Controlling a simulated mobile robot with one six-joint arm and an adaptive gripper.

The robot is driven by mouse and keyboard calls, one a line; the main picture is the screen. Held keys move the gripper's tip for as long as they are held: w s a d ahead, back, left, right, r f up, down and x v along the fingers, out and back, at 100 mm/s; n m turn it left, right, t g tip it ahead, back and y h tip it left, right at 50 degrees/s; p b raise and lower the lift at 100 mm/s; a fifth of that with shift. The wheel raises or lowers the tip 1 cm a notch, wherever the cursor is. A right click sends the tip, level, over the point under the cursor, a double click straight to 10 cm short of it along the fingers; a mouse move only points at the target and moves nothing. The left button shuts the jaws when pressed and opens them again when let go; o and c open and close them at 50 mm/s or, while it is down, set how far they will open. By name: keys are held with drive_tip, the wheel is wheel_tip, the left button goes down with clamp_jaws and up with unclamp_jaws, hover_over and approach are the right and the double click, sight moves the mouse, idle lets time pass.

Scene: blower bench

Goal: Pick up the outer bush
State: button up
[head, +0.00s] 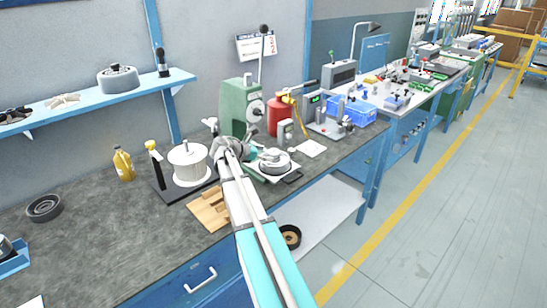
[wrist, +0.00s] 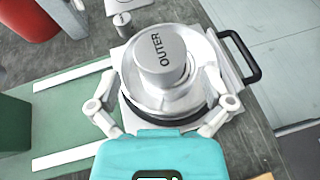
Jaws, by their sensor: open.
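The outer bush (wrist: 160,52) is a grey cylinder with OUTER printed on its top. It stands on a round silver part (wrist: 182,98) on a light plate with a black handle, in the middle of the wrist view. In the head view the bush (head: 273,154) shows small, just right of my gripper (head: 246,154). In the wrist view my gripper (wrist: 160,88) is open, with one finger at each side of the silver part, below the bush in the picture. I cannot tell whether the fingers touch anything.
A green press (head: 240,108) and a red canister (head: 279,117) stand behind. A white cylinder on a dark base (head: 188,163) and a wooden block (head: 209,210) are left of my arm. A white card (head: 311,148) lies to the right.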

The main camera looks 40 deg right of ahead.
sight(274, 154)
drive_tip(key=shift+b+x, duration=0.5)
drive_tip(key=shift+x, duration=1.25)
drive_tip(key=c, duration=1.3)
